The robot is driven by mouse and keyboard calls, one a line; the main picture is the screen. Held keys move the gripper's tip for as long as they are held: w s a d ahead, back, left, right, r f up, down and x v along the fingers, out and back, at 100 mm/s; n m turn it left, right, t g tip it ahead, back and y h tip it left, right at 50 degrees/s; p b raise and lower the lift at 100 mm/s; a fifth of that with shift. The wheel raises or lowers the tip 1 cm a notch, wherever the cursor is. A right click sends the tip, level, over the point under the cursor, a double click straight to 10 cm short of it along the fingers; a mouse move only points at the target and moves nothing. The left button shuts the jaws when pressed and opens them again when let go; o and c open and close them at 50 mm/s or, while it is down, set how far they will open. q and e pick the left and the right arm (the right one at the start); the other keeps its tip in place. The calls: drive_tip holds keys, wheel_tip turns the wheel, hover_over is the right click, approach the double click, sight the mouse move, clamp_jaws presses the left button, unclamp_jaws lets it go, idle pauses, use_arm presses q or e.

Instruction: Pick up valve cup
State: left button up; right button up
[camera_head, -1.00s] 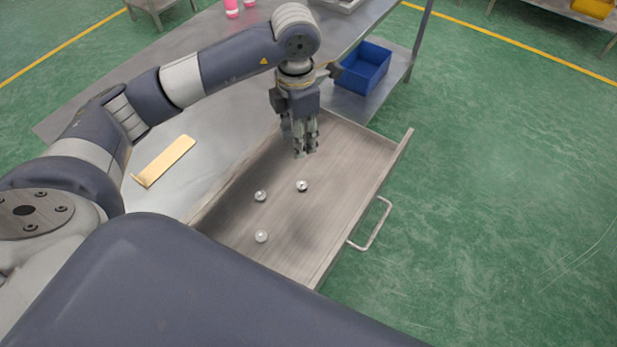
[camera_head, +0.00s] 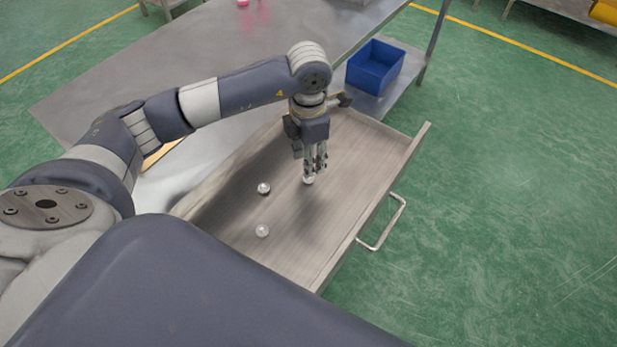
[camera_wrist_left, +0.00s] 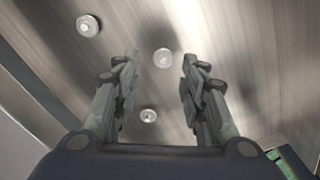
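Three small round silvery valve cups lie in the open drawer (camera_head: 345,215). One valve cup (camera_head: 308,180) is at the fingertips of my left gripper (camera_head: 313,170), which points down into the drawer. The other two, a second cup (camera_head: 263,188) and a third cup (camera_head: 262,231), lie to the left and nearer. In the left wrist view the fingers of my left gripper (camera_wrist_left: 160,65) are apart, with one cup (camera_wrist_left: 163,58) seen between the tips. Another cup (camera_wrist_left: 148,115) shows lower between the fingers, and one (camera_wrist_left: 88,25) at upper left. My right gripper is not in view.
The drawer's front wall and handle (camera_head: 384,225) are on the right. The metal table (camera_head: 200,65) lies behind and left of the drawer. A blue bin (camera_head: 375,66) stands on a lower shelf. A yellowish angled strip (camera_head: 160,155) is partly hidden by my arm.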

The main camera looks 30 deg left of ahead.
use_arm(q)
drive_tip(key=f, duration=0.3)
drive_tip(key=f+p, duration=0.1)
drive_tip(key=shift+s+d+f, duration=0.15)
drive_tip(key=shift+s+f, duration=0.1)
drive_tip(key=shift+f, duration=0.7)
drive_tip(key=c, duration=0.6)
